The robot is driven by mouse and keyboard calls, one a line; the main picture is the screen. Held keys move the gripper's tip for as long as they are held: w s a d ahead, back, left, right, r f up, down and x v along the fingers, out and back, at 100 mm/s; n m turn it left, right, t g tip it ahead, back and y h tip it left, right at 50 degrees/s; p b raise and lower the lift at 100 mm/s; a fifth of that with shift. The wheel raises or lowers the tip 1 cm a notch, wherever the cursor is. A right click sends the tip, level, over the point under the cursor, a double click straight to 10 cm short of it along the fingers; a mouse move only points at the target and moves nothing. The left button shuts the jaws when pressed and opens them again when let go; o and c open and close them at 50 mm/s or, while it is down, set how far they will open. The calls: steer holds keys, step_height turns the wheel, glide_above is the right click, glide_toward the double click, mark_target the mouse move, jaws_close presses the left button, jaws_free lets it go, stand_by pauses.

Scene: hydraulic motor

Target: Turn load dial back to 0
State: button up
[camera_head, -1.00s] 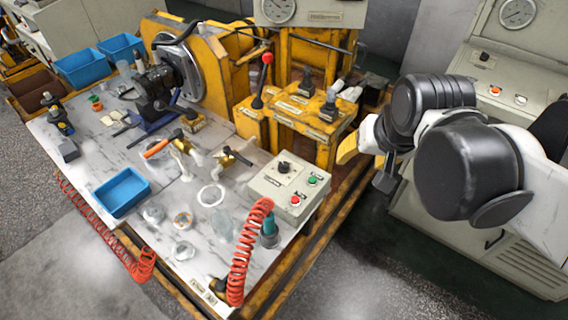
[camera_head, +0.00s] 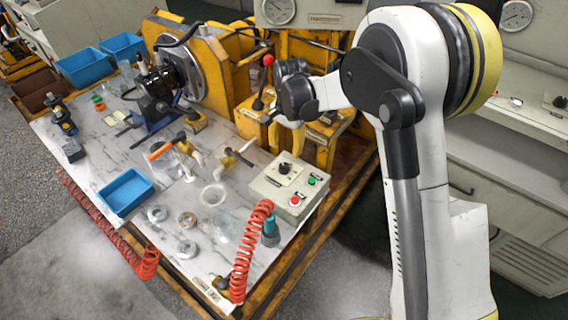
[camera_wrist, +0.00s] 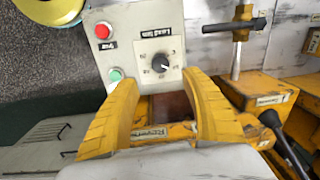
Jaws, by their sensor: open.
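The load dial is a small black knob (camera_head: 284,168) on the sloped top of a pale grey control box (camera_head: 262,186). In the wrist view the dial (camera_wrist: 160,62) sits on a white marked plate, and its white pointer line aims to the lower right. The scale figures are too small to read surely. My gripper (camera_head: 285,138) hangs behind the box, beside the yellow stand. In the wrist view my gripper (camera_wrist: 163,84) has its two yellow fingers apart and empty, with the dial beyond and between the tips, not touched.
A red button (camera_wrist: 102,30) and a green button (camera_wrist: 115,75) sit beside the dial. A red-knobbed lever (camera_head: 267,62) and yellow stand are close to my gripper. A T-handled brass valve (camera_wrist: 239,30) stands beside the box. A red coiled hose (camera_head: 244,255) is in front.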

mark_target(284, 166)
steer(key=f+b, duration=0.1)
steer(key=f, duration=0.4)
steer(key=f+b, duration=0.2)
steer(key=f, duration=0.3)
steer(key=shift+w+a+b, duration=0.15)
steer(key=shift+a+b, duration=0.05)
steer(key=shift+b, duration=0.1)
jaws_close()
